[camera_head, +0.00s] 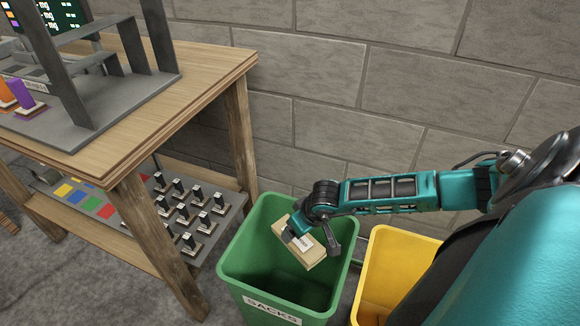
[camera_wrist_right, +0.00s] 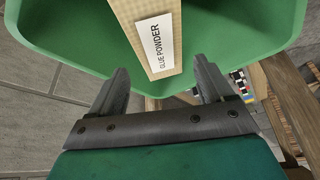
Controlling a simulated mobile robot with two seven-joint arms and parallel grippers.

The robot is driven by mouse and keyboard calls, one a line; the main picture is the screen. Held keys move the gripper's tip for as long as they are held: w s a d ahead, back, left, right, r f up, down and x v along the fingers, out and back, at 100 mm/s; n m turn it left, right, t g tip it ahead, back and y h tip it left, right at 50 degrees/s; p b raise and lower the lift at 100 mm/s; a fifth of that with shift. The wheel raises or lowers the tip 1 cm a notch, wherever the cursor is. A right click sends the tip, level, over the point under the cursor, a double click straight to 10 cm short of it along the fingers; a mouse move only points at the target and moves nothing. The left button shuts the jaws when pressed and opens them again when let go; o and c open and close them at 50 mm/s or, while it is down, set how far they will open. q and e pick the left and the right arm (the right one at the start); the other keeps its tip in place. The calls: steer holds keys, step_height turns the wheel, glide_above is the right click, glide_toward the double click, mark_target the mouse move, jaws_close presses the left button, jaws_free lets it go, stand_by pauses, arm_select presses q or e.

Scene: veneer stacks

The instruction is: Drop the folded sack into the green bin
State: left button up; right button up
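The folded sack (camera_head: 309,257) is a tan packet with a white label, which reads "GLUE POWDER" in the right wrist view (camera_wrist_right: 158,45). It is tilted, within the mouth of the green bin (camera_head: 237,268), which is marked "SACKS". My right gripper (camera_head: 316,236) is over the bin, right at the sack. In the right wrist view its two fingers (camera_wrist_right: 162,80) are spread, with gaps between them and the sack's sides, so it looks open. The bin's green wall (camera_wrist_right: 75,45) surrounds the sack in that view. My left gripper is not in view.
A yellow bin (camera_head: 400,247) stands just right of the green one. A wooden workbench (camera_head: 190,88) is at the left, with a grey rack on top and several small black-and-white pieces on its lower shelf (camera_head: 225,222). A block wall (camera_head: 400,85) closes the back.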

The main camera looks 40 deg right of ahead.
steer(key=o, duration=0.3)
steer(key=shift+p+v, duration=1.6)
steer(key=shift+v, duration=4.85)
